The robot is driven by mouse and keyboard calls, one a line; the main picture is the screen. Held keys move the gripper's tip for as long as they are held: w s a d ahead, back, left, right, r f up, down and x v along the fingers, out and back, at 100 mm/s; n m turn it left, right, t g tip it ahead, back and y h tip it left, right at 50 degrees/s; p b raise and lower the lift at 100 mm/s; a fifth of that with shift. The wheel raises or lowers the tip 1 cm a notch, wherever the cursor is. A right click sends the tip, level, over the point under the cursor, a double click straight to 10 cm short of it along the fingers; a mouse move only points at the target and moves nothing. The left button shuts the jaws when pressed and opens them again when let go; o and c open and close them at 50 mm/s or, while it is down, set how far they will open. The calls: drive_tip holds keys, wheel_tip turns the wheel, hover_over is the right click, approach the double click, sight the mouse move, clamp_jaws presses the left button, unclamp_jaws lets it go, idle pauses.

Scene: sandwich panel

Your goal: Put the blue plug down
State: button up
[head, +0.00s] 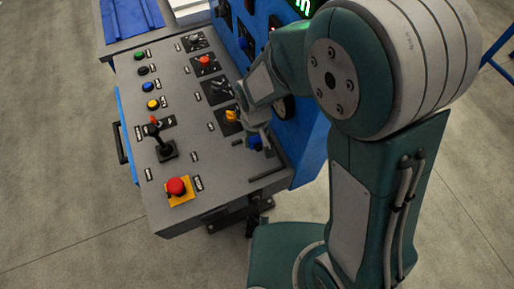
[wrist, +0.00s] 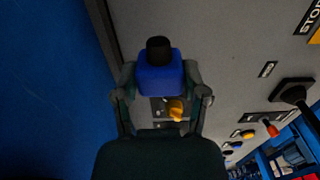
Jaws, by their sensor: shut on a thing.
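The blue plug (wrist: 160,80) has a blue block body and a black round end. In the wrist view it sits between the two fingers of my gripper (wrist: 160,85), which is shut on it. In the head view the plug (head: 255,142) shows as a small blue patch below my gripper (head: 258,130), near the panel's right edge. Part of the plug is hidden behind the fingers and wrist. I cannot tell whether the plug touches the panel.
The grey panel (head: 225,165) carries a red emergency button (head: 176,187), a black joystick (head: 163,146), several coloured push buttons and a yellow knob (head: 232,115) close to my gripper. A blue upright wall (head: 311,135) borders the panel's right side. A blue tray (head: 130,15) lies beyond the far end.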

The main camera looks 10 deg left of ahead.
sight(256, 156)
drive_tip(key=f, duration=0.2)
drive_tip(key=s+f, duration=0.1)
drive_tip(key=f, duration=0.1)
drive_tip(key=shift+d, duration=0.15)
drive_tip(key=shift+f, duration=0.2)
drive_tip(key=shift+f, duration=0.2)
drive_tip(key=o, duration=1.2)
drive_tip(key=shift+c, duration=0.2)
wheel_tip(256, 156, up, 12)
drive_tip(key=shift+r, duration=0.25)
drive_tip(key=shift+s, duration=0.1)
